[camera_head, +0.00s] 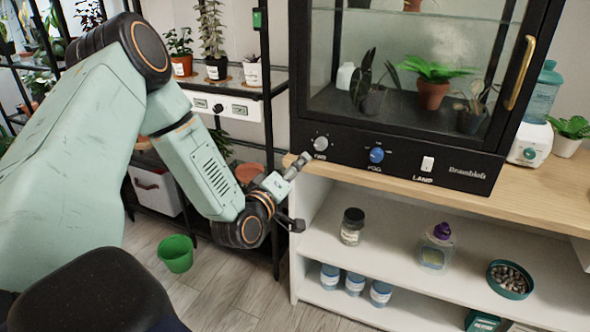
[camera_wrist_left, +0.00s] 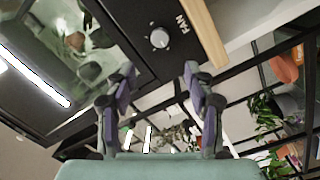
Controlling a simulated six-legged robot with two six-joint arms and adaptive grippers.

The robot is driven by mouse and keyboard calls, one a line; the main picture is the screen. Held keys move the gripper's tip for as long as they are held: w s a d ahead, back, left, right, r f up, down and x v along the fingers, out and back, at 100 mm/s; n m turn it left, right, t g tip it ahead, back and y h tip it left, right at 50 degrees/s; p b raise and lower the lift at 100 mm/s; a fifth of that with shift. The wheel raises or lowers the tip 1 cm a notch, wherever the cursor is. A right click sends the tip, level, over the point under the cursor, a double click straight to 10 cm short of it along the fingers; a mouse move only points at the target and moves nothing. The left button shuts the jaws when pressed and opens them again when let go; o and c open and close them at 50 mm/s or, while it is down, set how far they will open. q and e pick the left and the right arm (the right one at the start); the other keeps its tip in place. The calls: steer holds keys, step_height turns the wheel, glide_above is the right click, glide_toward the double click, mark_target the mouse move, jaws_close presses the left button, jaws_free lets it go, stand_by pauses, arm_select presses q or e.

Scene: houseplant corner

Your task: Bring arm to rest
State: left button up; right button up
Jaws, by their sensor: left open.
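My left arm comes in from the left and crosses in front of the black plant shelving. My left gripper (camera_head: 297,192) is open and empty, in front of the left end of the wooden counter. One finger is near the cabinet's FAN knob (camera_head: 321,143) in the picture; whether it touches cannot be told. In the left wrist view the gripper's two fingers (camera_wrist_left: 160,90) stand apart with nothing between them. The grey FAN knob (camera_wrist_left: 159,38) is beyond them on the black panel. My right gripper is not in view.
A glass cabinet (camera_head: 463,177) with a blue FOG knob (camera_head: 376,155) and white LAMP switch (camera_head: 427,164) stands on the wooden counter (camera_head: 532,192). Below, a white shelf holds a dark-lidded jar (camera_head: 351,227), a purple-capped bottle (camera_head: 436,249) and a pebble dish (camera_head: 510,279). A green bucket (camera_head: 176,254) stands on the floor.

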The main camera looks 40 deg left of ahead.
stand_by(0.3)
arm_select(q)
steer(key=s+d+f+m+g+h, duration=0.2)
steer(key=s+d+f+m+g, duration=0.3)
steer(key=f, duration=0.3)
steer(key=s+d+f+m+g+h, duration=0.1)
steer(key=s+d+f+m+g, duration=0.1)
steer(key=s+d+f+g, duration=0.45)
steer(key=s+d+f+m+g, duration=0.1)
steer(key=s+f+m+g, duration=0.1)
steer(key=s, duration=0.6)
steer(key=s+d+f+m+g, duration=0.2)
steer(key=s+f, duration=0.3)
steer(key=s, duration=0.4)
steer(key=s+d+f+m+g, duration=0.1)
steer(key=s+d+f+g, duration=0.1)
steer(key=s, duration=0.6)
steer(key=shift+s+d+f+m+p, duration=0.2)
steer(key=shift+f+m+p, duration=0.15)
steer(key=shift+f, duration=0.5)
